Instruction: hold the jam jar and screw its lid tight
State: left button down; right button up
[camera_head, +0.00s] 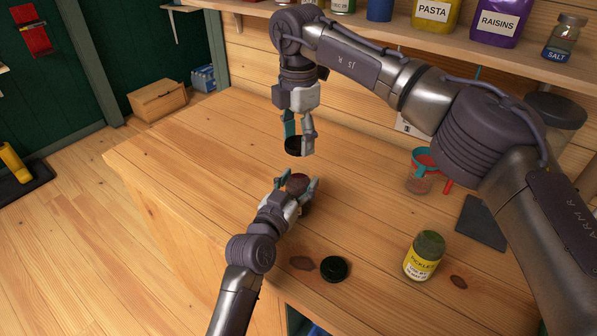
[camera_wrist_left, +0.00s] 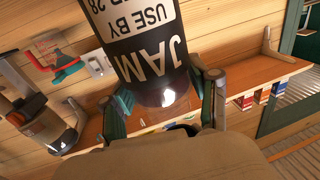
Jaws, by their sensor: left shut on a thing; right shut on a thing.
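The jam jar (camera_head: 298,182) is dark red and is held by my left gripper (camera_head: 297,190), whose fingers close on it from both sides. In the left wrist view the jar (camera_wrist_left: 150,45) fills the top middle, with a black label reading JAM, between the fingers of the left gripper (camera_wrist_left: 165,100). The jar's lower part is mostly hidden by my left gripper.
A pickles jar (camera_head: 424,257) with a yellow label stands at the right on the wooden table (camera_head: 370,200). Another black lid (camera_head: 334,268) lies near the front edge. A jar with a teal and red funnel (camera_head: 422,172) and a dark mat (camera_head: 482,222) lie further right.

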aim_at(299, 171)
jog(key=shift+f, duration=2)
jog(key=shift+f, duration=0.1)
jog(key=shift+f, duration=0.8)
jog(key=shift+f, duration=0.6)
jog(key=m, duration=1.1)
jog(key=shift+f, duration=0.1)
jog(key=shift+m, duration=1.3)
